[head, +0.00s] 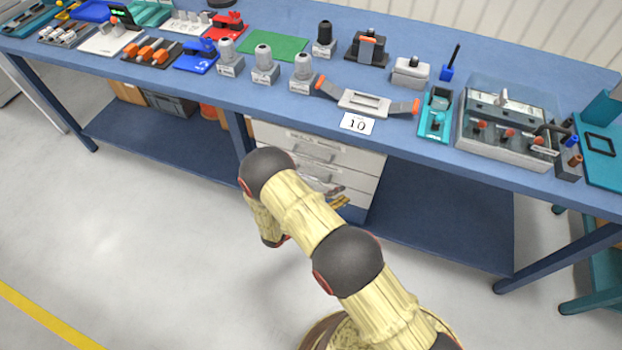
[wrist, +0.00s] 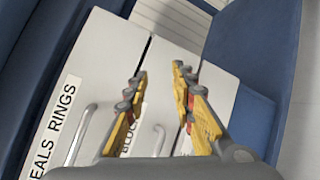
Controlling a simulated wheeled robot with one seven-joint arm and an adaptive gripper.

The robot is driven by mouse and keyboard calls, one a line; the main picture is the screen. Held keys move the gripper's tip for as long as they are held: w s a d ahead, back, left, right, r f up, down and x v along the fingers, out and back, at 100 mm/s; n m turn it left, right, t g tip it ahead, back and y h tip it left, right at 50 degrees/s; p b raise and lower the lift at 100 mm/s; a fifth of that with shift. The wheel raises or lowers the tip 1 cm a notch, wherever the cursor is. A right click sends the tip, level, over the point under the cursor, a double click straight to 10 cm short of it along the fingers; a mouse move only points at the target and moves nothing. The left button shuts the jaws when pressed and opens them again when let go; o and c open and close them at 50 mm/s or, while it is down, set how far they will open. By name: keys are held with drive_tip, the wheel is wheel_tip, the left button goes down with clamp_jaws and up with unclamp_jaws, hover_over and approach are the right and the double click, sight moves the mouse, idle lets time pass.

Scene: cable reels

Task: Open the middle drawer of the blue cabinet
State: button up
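The cabinet (head: 372,176) stands under the bench; its drawer fronts are off-white, with blue showing below and around them. The top drawer (head: 292,133) carries a label, read as "...EALS RINGS" in the wrist view, and a bar handle (wrist: 80,135). The middle drawer (wrist: 146,95) has a partly hidden label, "BLOC...", and its own bar handle (wrist: 157,143). All drawers look closed. My gripper (wrist: 160,70) is open and empty, its yellow fingers apart in front of the middle and lower drawer fronts. In the head view my gripper (head: 338,197) is at the lower drawers, partly hidden by my arm.
The blue bench top (head: 225,85) above holds several tools and fixtures, and a card marked 10 (head: 357,124). Bench legs (head: 545,262) and a low blue shelf (head: 440,222) flank the cabinet. The floor (head: 130,220) in front is clear.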

sight(311, 177)
drive_tip(key=w+a+f+n+t+y, duration=0.1)
drive_tip(key=w+a+f+t+y, duration=0.1)
drive_tip(key=a+f+t+y, duration=0.25)
drive_tip(key=w+a+f+t+y, duration=0.25)
drive_tip(key=a+t, duration=0.25)
drive_tip(key=a, duration=0.3)
drive_tip(key=shift+g, duration=0.25)
drive_tip(key=b+x, duration=0.2)
drive_tip(key=x, duration=0.5)
drive_tip(key=shift+w+d+r, duration=0.1)
drive_tip(key=shift+w, duration=0.1)
clamp_jaws()
